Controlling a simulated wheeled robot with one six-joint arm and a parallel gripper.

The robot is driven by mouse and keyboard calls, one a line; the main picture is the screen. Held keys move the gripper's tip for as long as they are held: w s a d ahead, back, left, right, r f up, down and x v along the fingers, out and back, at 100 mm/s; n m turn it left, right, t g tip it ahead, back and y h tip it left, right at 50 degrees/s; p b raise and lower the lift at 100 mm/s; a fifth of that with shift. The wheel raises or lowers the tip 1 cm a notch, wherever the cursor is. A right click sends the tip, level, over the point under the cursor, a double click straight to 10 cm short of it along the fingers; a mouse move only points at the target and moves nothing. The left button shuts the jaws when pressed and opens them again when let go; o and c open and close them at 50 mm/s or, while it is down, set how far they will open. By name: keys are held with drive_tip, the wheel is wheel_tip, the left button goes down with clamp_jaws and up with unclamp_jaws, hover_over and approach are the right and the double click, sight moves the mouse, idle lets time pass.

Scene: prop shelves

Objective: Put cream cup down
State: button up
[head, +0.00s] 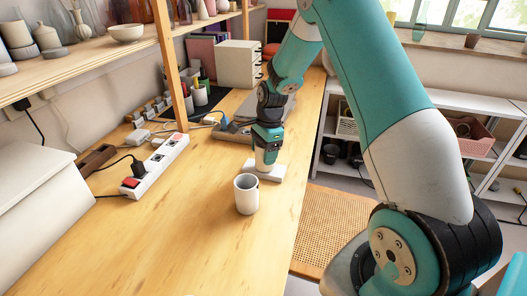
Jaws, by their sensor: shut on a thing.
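A cream cup (246,196) stands upright, mouth up, over the bare front part of the wooden table, near its right edge. My gripper (262,173) is right behind the cup, its pale body low over the table top. Its fingers are mostly hidden behind the cup, and it is shut on the cup. I cannot tell whether the cup's base touches the table or is slightly above it.
A white power strip (155,165) with plugs and cables lies left of the cup. A white box (35,205) is at the far left. A drawer unit (238,64) stands at the back. The wooden table (185,240) is clear in front and left of the cup.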

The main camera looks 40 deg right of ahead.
drive_tip(key=shift+f, duration=0.1)
drive_tip(key=o, duration=1.1)
